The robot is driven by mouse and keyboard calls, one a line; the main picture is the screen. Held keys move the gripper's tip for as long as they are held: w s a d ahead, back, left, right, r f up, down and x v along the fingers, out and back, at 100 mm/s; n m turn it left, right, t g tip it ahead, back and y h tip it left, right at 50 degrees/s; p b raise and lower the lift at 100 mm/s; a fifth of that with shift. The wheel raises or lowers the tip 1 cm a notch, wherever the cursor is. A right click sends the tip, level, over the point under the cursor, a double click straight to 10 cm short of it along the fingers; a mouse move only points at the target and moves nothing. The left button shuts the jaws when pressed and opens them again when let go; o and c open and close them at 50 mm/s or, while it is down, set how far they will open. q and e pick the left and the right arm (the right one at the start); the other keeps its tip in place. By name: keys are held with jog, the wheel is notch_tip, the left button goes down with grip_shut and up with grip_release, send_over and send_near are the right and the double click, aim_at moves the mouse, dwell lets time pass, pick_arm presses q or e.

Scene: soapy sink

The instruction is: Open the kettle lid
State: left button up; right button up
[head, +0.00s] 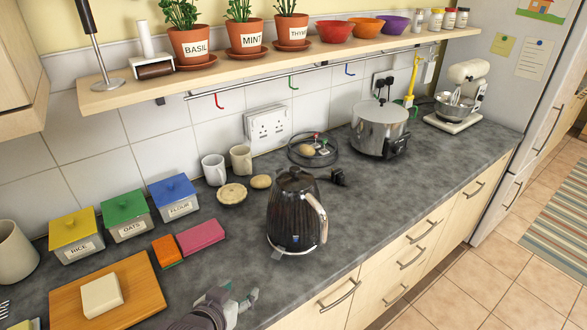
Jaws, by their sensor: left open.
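The black ribbed kettle (293,215) stands upright on the dark counter, near the middle of the head view. Its pale handle (316,208) faces right and its lid (293,179) looks closed on top. My left gripper (252,297) is low in the view, at the counter's front, left of and nearer than the kettle. It is open, with nothing seen between its fingers, and apart from the kettle. My right gripper is not in view.
A cutting board (145,287) with a pale block lies left of my left gripper. A black plug (338,178) lies behind the kettle.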

aim_at(293, 171)
pick_arm(q)
jog(key=w+d+r+m+t+h, duration=0.1)
jog(key=w+d+r+t+h, duration=0.2)
jog(key=w+r, duration=0.4)
jog(key=w+d+r+t, duration=0.3)
jog(key=w+d+r, duration=0.25)
jog(key=r, duration=0.25)
jog(key=p+x, duration=0.1)
jog(key=x, duration=0.3)
jog(key=p+x, duration=0.1)
jog(key=x, duration=0.3)
jog(key=a+p+x, duration=0.1)
jog(key=x, duration=0.2)
jog(key=shift+w+d, duration=0.1)
jog(key=shift+w, duration=0.5)
jog(key=shift+w+d+p, duration=0.25)
jog(key=shift+w+p, duration=0.05)
jog(key=shift+w, duration=0.35)
grip_shut()
